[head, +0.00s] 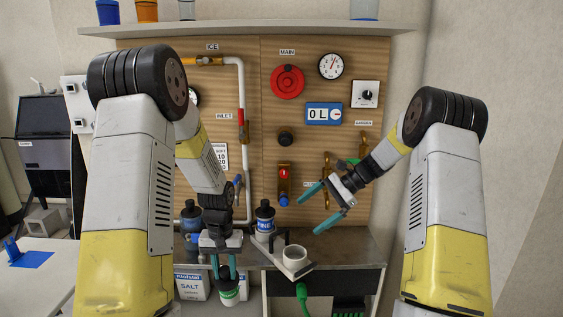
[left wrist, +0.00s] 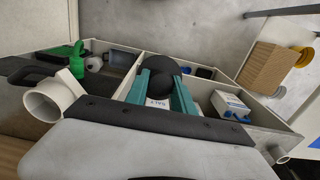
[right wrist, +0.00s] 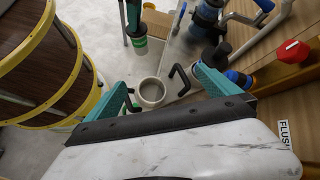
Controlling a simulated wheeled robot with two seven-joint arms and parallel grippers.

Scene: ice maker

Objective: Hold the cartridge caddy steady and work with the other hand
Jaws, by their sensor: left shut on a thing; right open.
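The caddy (head: 304,270) is a pale plate with an empty-looking white ring cup (head: 295,256) and a black handle (head: 284,238), at the counter's front edge. The cup also shows in the right wrist view (right wrist: 152,92). A blue-labelled cartridge (head: 265,215) with a black top stands behind the cup. My left gripper (head: 226,268) is shut on a green-banded cartridge (head: 229,291), left of the cup and in front of the counter. It also shows in the right wrist view (right wrist: 140,43). My right gripper (head: 322,207) is open and empty, above and right of the cup.
The wooden panel behind carries a red main valve (head: 287,81), a gauge (head: 331,66), a display (head: 324,113) and brass fittings (head: 284,178). Another blue cartridge (head: 191,213) stands at the left. Salt packs (head: 190,286) sit below. The counter (head: 345,246) is clear at the right.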

